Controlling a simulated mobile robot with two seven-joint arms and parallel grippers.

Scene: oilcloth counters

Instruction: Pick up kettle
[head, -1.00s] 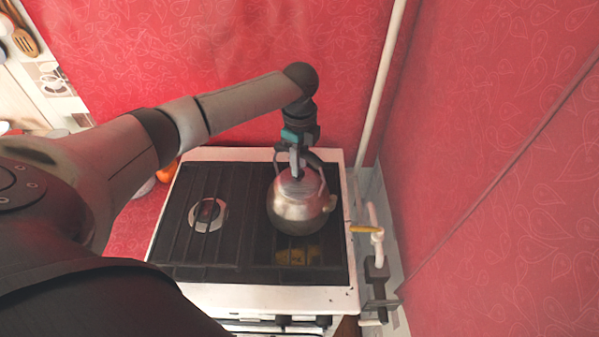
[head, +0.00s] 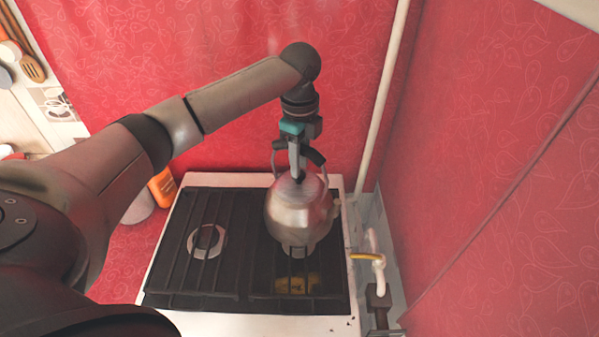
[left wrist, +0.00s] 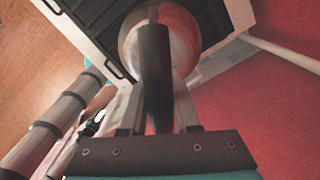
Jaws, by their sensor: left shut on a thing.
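The silver metal kettle (head: 298,214) hangs upright over the right rear part of the stove's black grate. My left gripper (head: 297,172) is above it, shut on its dark handle. In the left wrist view the dark handle (left wrist: 155,75) runs between the fingers, with the kettle's round body (left wrist: 184,32) behind it. The gap between the kettle's base and the grate is hard to judge. My right gripper is not in view.
The white stove (head: 185,322) has a black grate (head: 180,270) with a bare burner (head: 206,241) on the left. A red wall (head: 500,120) is close on the right. A white pipe (head: 383,100) and a gas valve (head: 368,256) stand beside the stove. An orange bottle (head: 162,187) is behind my arm.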

